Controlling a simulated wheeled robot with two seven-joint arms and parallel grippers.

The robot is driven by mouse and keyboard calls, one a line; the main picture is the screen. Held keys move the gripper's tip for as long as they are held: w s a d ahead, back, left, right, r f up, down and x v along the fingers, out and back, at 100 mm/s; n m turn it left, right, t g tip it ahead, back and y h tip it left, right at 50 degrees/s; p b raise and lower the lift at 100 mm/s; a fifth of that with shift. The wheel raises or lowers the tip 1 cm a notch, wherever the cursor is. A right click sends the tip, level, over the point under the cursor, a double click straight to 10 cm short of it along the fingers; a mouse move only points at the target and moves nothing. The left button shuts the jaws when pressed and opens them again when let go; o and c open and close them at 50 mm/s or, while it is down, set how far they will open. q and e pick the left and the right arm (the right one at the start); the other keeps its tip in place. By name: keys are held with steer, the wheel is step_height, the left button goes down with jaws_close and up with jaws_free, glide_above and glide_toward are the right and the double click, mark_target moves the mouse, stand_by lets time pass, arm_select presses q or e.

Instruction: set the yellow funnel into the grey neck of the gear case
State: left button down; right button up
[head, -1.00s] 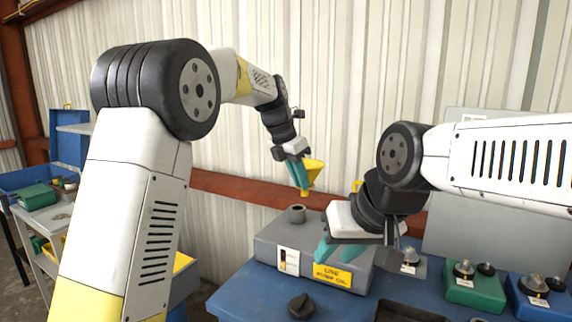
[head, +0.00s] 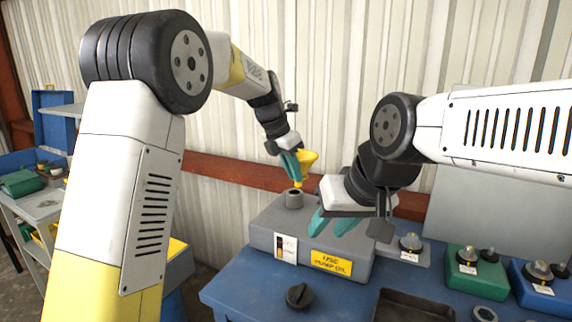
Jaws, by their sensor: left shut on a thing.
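The yellow funnel (head: 307,158) is held by my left gripper (head: 293,165), which is shut on it. The funnel looks upright, with its spout just above or at the opening of the grey neck (head: 294,200); I cannot tell whether the tip is inside. The neck stands on top of the grey gear case (head: 268,228), which sits on the blue bench and has a yellow label on its front. My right gripper (head: 330,222) has teal fingers in front of the case's upper right part. The fingers look spread apart, and nothing shows between them.
A black knob-like cap (head: 299,296) lies on the blue bench (head: 245,293) in front of the case. Green (head: 474,270) and blue (head: 540,285) boxes with knobs stand at the right. A shelf cart (head: 42,205) with bins is at far left.

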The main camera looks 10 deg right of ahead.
arm_select(q)
steer(key=shift+a+r, duration=0.15)
steer(key=shift+a, duration=0.4)
steer(key=shift+w, duration=0.1)
stand_by(0.8)
steer(key=shift+f, duration=2.7)
steer(key=c, duration=1.4)
jaws_free()
steer(key=shift+o, duration=0.2)
